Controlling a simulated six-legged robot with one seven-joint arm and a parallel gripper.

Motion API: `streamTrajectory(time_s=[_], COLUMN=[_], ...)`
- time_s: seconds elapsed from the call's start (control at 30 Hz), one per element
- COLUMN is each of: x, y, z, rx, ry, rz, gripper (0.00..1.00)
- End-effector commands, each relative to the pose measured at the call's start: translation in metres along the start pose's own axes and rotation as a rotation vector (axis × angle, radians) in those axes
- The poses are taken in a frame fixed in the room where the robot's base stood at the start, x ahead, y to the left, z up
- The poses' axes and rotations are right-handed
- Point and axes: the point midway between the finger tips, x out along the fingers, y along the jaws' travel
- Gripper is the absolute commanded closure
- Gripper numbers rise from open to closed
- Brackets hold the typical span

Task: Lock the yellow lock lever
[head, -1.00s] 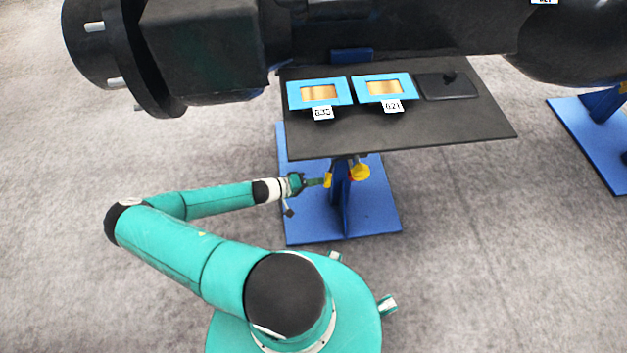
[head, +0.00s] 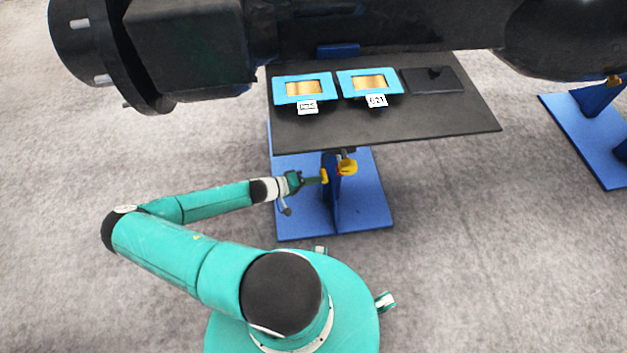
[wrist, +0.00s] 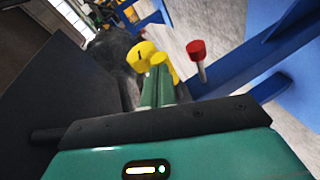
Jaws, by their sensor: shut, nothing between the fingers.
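My gripper (head: 321,179) is shut and empty, at the front of the blue stand under the dark shelf. Its green fingers (wrist: 157,88) point at yellow parts. A small yellow piece (head: 325,176) is at the fingertips; I cannot tell whether it is part of the lever or of the fingers. A larger rounded yellow part (head: 347,167) is just right of it on the stand. In the wrist view a yellow disc with a dark mark (wrist: 140,54) is beyond the fingertips, with more yellow behind them. Which yellow part is the lock lever, and whether the fingers touch it, is unclear.
A red knob (wrist: 196,48) stands right of the fingers in the wrist view, near a blue beam (wrist: 235,80). The dark shelf (head: 400,130) overhangs the stand (head: 365,205) and bears two blue-framed pieces. Open floor lies to the left and right.

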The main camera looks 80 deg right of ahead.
Motion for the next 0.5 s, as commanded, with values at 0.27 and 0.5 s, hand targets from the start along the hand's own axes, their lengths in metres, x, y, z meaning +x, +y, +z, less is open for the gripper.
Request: streamTrajectory(time_s=[0.27,0.5], x=[0.0097,0.0004], y=[0.006,0.0066], z=[0.0083,0.0039], rx=[0.0,0.002], ry=[-0.014,-0.012], rz=[0.014,0.013], gripper=[1.0,1.0])
